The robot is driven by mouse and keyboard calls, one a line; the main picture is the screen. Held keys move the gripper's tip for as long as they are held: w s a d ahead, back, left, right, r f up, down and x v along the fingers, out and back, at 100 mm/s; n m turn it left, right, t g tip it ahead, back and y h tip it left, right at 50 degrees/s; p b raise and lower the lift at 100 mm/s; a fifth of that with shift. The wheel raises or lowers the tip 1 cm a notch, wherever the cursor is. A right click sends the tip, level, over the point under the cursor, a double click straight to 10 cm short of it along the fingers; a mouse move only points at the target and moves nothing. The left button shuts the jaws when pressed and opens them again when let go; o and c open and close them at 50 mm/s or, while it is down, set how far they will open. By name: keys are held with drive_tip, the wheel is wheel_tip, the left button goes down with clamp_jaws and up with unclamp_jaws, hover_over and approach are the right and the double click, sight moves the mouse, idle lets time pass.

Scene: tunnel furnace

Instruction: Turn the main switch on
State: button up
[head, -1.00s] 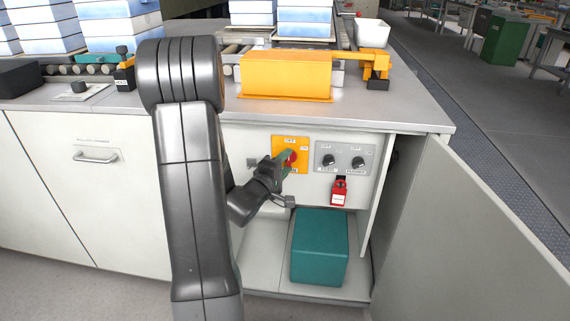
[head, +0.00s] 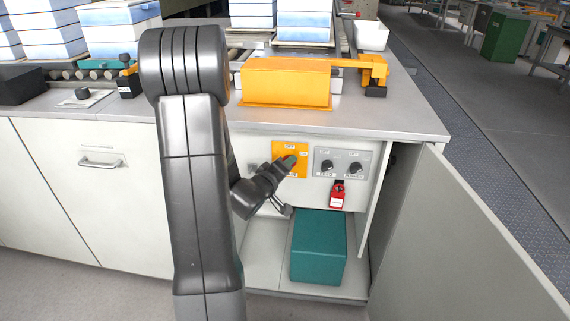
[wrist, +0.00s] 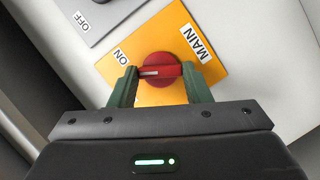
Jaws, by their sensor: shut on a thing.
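The main switch is a red rotary knob (wrist: 162,68) with a white mark, on a yellow plate (wrist: 185,62) labelled MAIN and ON. In the wrist view its handle lies across between my green fingertips, and the white mark is on its left part, near the ON label (wrist: 121,57). My gripper (wrist: 161,82) is shut on this knob, one finger at each end. In the head view my gripper (head: 288,163) is at the yellow plate (head: 281,149) and hides most of the knob.
A teal box (head: 318,247) stands in the open cabinet. The open door (head: 470,235) is at the right.

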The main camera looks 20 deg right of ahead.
drive_tip(key=m+y, duration=0.1)
drive_tip(key=m, duration=0.1)
drive_tip(key=m+y, duration=0.1)
drive_tip(key=m, duration=0.1)
drive_tip(key=shift+s+d+r+t+y, duration=0.1)
drive_tip(key=shift+d+t+y, duration=0.05)
drive_tip(key=shift+t+y, duration=0.15)
idle(0.5)
drive_tip(key=o, duration=1)
drive_tip(key=shift+r, duration=0.1)
drive_tip(key=p+v, duration=0.2)
drive_tip(key=v, duration=1.1)
drive_tip(key=shift+s+a+r+p, duration=0.1)
drive_tip(key=shift+s+a+p, duration=0.2)
drive_tip(key=shift+p, duration=0.1)
drive_tip(key=shift+w+d, duration=0.1)
